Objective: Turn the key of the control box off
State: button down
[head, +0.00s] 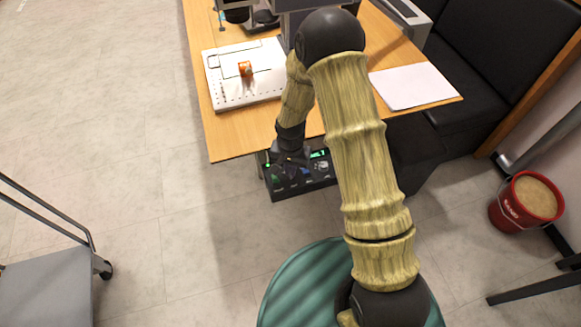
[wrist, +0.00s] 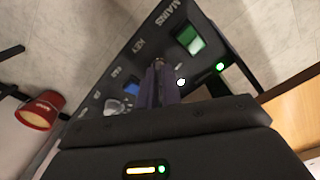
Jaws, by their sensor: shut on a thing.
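The black control box (head: 287,188) hangs below the front edge of the table, with green lights showing on it. In the wrist view its panel (wrist: 118,78) carries the words MAINS and KEY, a lit green switch (wrist: 189,39) and a green lamp (wrist: 220,67). My gripper (head: 289,160) is at the panel, and its fingers (wrist: 158,66) are shut in the wrist view, beside the KEY label. They are shut on the key, which is mostly hidden between them. I cannot tell the key's turn angle.
The wooden table (head: 232,137) is just above the box and carries a white plate (head: 225,88) with an orange item (head: 245,69) and white paper (head: 412,87). A red bucket (head: 517,209) stands at the right. The floor at left is mostly clear.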

jog(key=n, duration=0.4)
jog(key=shift+n+p, duration=0.3)
jog(key=shift+p, duration=0.05)
jog(key=n, duration=0.3)
jog(key=shift+n+p, duration=0.3)
jog(key=shift+p, duration=0.05)
jog(key=n+p, duration=0.1)
jog(key=n, duration=0.3)
jog(key=shift+r, duration=0.1)
jog(key=shift+n, duration=1.7)
jog(key=c, duration=1.6)
grip_release()
